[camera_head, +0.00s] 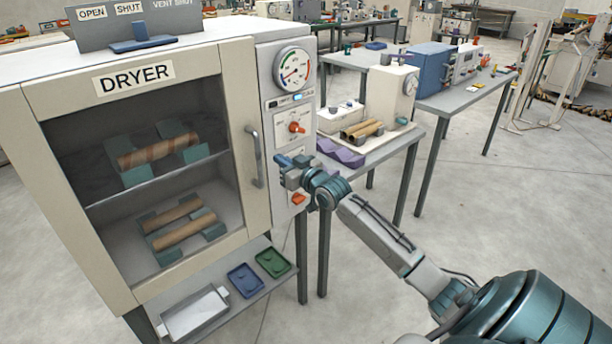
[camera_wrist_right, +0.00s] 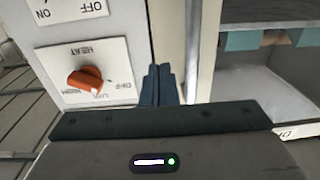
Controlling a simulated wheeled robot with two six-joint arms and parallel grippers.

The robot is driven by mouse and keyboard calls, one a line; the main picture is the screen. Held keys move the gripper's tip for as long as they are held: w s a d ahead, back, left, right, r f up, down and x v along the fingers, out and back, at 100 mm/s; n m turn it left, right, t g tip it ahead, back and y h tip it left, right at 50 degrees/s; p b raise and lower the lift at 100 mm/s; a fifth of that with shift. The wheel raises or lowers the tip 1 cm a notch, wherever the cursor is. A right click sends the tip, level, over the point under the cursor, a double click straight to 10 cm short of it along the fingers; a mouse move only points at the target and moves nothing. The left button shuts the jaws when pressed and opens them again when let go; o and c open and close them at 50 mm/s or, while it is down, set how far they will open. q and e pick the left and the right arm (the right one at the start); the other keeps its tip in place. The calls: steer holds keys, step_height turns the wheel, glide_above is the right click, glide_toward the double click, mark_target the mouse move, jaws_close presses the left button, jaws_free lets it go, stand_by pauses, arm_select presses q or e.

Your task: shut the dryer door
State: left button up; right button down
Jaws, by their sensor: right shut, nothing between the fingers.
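The dryer door (camera_head: 92,228) has a pale frame, a DRYER label and a large window. A grey vertical handle (camera_head: 255,157) is on its right side. The door is close to the control panel; I cannot tell whether it is flush or slightly ajar. My right gripper (camera_head: 281,161) is shut and empty, its fingers pointing left, just right of the handle's lower part and in front of the panel. Its closed fingers (camera_wrist_right: 158,85) show in the right wrist view between the heat panel and the door's edge. Contact is unclear. My left gripper is not in view.
The control panel has a dial (camera_head: 293,69) and orange knobs (camera_head: 296,127). Cardboard tubes (camera_head: 180,230) rest inside the dryer. A shelf below holds a metal tray (camera_head: 195,314) and blue (camera_head: 245,281) and green (camera_head: 272,262) trays. A bench (camera_head: 388,146) stands behind my right arm.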

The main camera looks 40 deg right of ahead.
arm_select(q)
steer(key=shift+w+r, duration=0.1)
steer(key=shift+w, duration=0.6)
arm_select(e)
steer(key=s, duration=0.7)
steer(key=shift+s+f, duration=0.15)
steer(key=shift+f, duration=0.3)
steer(key=shift+d, duration=0.1)
